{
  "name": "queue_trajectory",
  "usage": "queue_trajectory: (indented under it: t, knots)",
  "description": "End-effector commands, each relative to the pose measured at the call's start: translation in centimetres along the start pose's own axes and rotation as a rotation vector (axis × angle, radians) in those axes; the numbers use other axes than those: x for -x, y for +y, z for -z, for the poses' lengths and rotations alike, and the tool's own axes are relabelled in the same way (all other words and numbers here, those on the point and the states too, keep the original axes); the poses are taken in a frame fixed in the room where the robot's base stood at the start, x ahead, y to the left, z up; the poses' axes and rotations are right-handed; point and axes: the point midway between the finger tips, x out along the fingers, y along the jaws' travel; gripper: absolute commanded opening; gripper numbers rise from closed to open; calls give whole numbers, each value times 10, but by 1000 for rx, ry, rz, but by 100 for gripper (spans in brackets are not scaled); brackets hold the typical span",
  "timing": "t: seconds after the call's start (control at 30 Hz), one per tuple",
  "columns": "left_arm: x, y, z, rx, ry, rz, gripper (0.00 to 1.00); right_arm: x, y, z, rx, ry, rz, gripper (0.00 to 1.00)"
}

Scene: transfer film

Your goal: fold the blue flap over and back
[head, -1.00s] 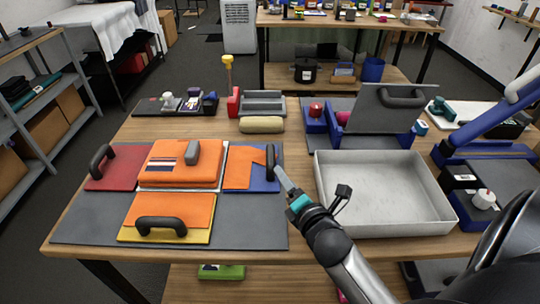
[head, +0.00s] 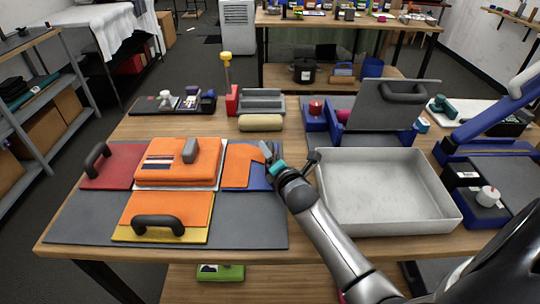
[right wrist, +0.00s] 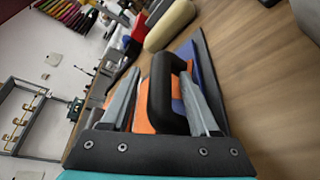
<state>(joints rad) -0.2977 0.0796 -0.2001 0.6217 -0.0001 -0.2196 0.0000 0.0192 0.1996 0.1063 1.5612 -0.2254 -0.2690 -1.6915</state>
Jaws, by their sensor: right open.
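The blue flap (head: 258,181) lies flat at the right of the folding board, partly covered by orange cloth (head: 239,166). Its black handle (right wrist: 167,92) stands between the fingers of my right gripper in the right wrist view; in the head view the gripper mostly hides it. My right gripper (head: 267,154) is open, with its fingers on either side of the handle and not closed on it. My left gripper is not in view.
A red flap (head: 112,165) lies at the left and a yellow flap (head: 160,233) with orange cloth at the front, both with black handles. An empty grey tray (head: 385,193) stands close to the right of my arm. A tan roll (head: 260,123) lies behind the board.

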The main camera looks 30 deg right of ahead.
Motion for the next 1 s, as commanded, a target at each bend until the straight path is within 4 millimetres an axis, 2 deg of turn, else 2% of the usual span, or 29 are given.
queue_trajectory:
  t: [0.23,0.77,1.0]
  knots:
    - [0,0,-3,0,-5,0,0,0,0,0,0,0,0,62]
    - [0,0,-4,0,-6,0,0,0,0,0,0,0,0,2]
    - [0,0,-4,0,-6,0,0,0,0,0,0,0,0,0]
